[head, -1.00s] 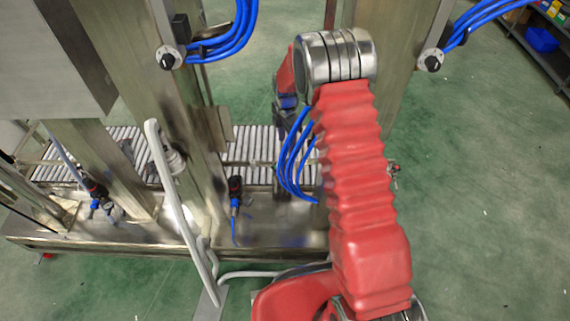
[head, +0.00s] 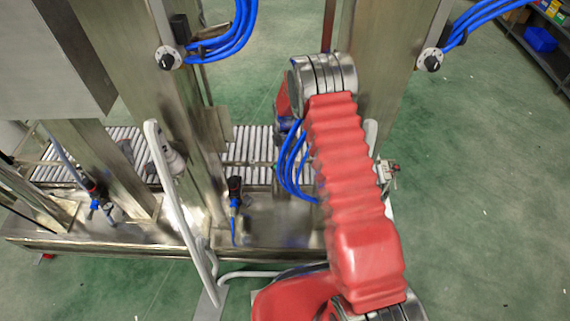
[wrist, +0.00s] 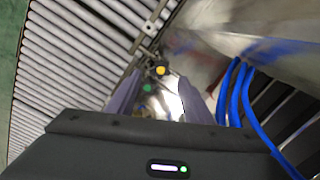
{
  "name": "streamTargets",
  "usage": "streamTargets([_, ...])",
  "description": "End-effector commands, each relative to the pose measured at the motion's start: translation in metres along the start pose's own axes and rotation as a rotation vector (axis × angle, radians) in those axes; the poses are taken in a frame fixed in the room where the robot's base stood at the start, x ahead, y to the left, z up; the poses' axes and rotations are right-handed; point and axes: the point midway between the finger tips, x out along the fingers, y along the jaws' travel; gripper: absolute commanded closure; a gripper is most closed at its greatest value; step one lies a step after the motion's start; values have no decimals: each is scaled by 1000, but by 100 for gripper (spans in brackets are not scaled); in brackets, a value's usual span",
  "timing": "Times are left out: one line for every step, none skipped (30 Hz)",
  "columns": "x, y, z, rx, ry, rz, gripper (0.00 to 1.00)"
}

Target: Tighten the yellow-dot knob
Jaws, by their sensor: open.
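The yellow-dot knob (wrist: 160,71) shows in the wrist view as a small dark knob with a yellow dot, just beyond and between my fingertips. A blurred green dot (wrist: 148,88) lies below and left of it, also between the fingers. My gripper (wrist: 160,82) is open, with one finger on each side of the knob in the picture. I cannot tell whether a finger touches it. In the head view my red arm hides most of the gripper, and I cannot make out the yellow dot there.
A roller conveyor (head: 250,150) runs behind steel posts. Blue hoses (wrist: 238,95) pass right of the gripper in the wrist view. A white bent rail (head: 175,205) stands left of my arm. Black selector knobs (head: 168,60) sit on the posts. Green floor is clear at right.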

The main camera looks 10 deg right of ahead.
Motion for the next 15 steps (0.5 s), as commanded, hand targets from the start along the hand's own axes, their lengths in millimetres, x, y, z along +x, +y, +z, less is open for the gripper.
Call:
streamTargets([8, -1, 0, 0, 1, -2, 53])
streamTargets([12, -1, 0, 0, 0, -2, 53])
streamTargets([18, -1, -1, 0, 1, -3, 53])
streamTargets([21, -1, 0, 0, 1, -2, 53])
streamTargets([24, 0, 0, 0, 0, -2, 53])
streamTargets([28, 0, 0, -1, 0, -1, 53])
streamTargets([31, 0, 0, -1, 0, -1, 53])
streamTargets([34, 0, -1, -1, 0, -1, 53])
streamTargets([36, 0, -1, -1, 0, -1, 53])
streamTargets([38, 0, -1, -1, 0, 0, 53])
streamTargets([39, 0, 0, -1, 0, 0, 53])
streamTargets([40, 0, -1, -1, 0, 0, 53])
streamTargets([41, 0, -1, -1, 0, 0, 53])
streamTargets([41, 0, -1, -1, 0, 0, 53])
streamTargets([42, 0, -1, -1, 0, 0, 53])
